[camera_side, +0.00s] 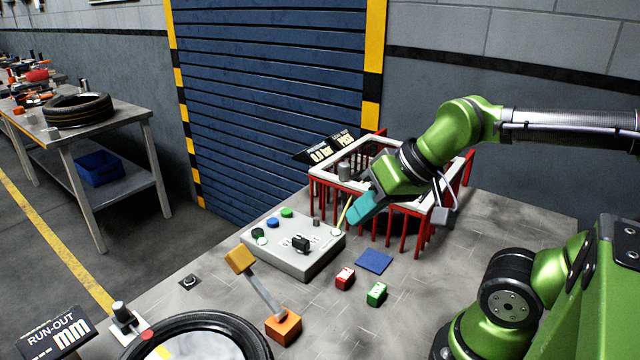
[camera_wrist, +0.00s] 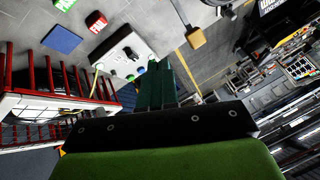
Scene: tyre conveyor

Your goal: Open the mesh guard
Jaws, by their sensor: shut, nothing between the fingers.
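The mesh guard (camera_side: 322,176) is a cage of red bars under a pale rim, at the back of the bench. A short grey cylinder (camera_side: 344,171) stands at its rim. A dark round shape shows behind the bars, partly hidden. In the wrist view the guard's red bars and pale rim (camera_wrist: 40,103) are at the left. My gripper (camera_side: 358,218) has teal fingers, shut and empty, angled down in front of the guard's near left part. In the side view it overlaps the guard; I cannot tell whether they touch. In the wrist view the fingers (camera_wrist: 158,70) point towards the control box.
An orange-based lever (camera_side: 283,327) and a tyre (camera_side: 205,325) are at the front. Bare bench lies right of the blocks.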

